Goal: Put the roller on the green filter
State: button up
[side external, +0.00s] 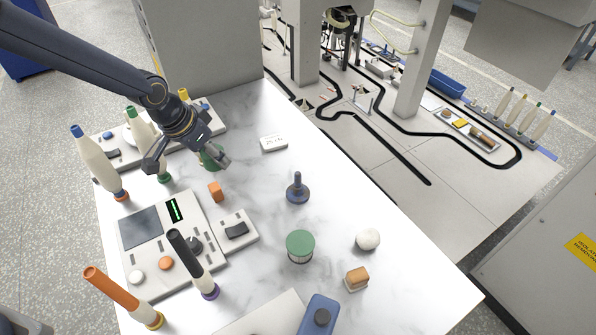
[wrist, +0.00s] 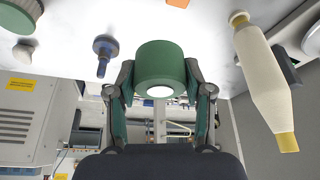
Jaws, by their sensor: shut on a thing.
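The roller, a green cylinder with a pale round end (wrist: 160,68), sits between the two fingers of my gripper (wrist: 160,80), which is shut on it. In the side view it is a partly hidden green shape (side external: 210,157) at my gripper (side external: 195,160), near the back of the table. I cannot tell whether it touches the table. The green filter (side external: 300,244), with a flat green top and a ribbed side, stands upright near the middle front, well away from my gripper. Its edge also shows at the top left of the wrist view (wrist: 14,20).
A dark blue knobbed peg (side external: 297,190) stands between roller and filter. A white ball (side external: 368,239) and an orange-topped block (side external: 356,278) are right of the filter. A control panel (side external: 165,240), an orange block (side external: 215,192) and several cones stand left. Clear tabletop surrounds the peg.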

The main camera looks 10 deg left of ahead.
jog(key=s+d+r+m+h, duration=0.1)
jog(key=s+d+m, duration=0.25)
jog(key=d, duration=0.95)
jog(key=m+g, duration=0.1)
jog(key=m, duration=0.1)
send_over(306, 240)
jog(key=a, duration=0.1)
jog(key=f, duration=0.1)
jog(key=shift+h, duration=0.3)
jog(key=f, duration=0.4)
jog(key=shift+s+f, duration=0.2)
jog(key=shift+s, duration=0.2)
jog(key=shift+f, duration=2.15)
jog(key=o, duration=1.2)
jog(key=shift+f, duration=0.15)
